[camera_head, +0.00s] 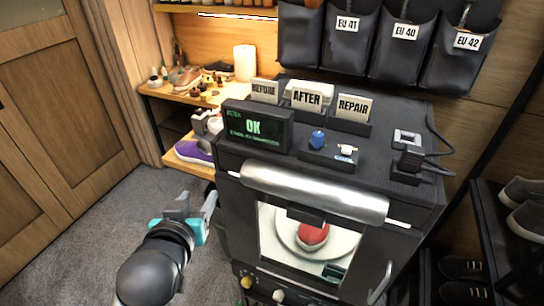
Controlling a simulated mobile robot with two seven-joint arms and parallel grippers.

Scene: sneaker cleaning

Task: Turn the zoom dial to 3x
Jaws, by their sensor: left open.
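A dark cabinet machine (228,215) stands in the middle. Low on its front are a yellow knob (246,282) and a pale knob (279,296), near the picture's bottom edge. No 3x marking is readable, and I cannot tell which of these is the zoom dial. My left gripper (196,203) is open and empty, in front and left of the machine, apart from it. My right gripper is out of view.
A screen (258,127) on top reads OK. BEFORE, AFTER and REPAIR cards (306,98) stand behind it. A window (308,240) shows a red and white item on a round plate. A wooden shelf (165,92) stands left, and a shoe rack (485,215) right.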

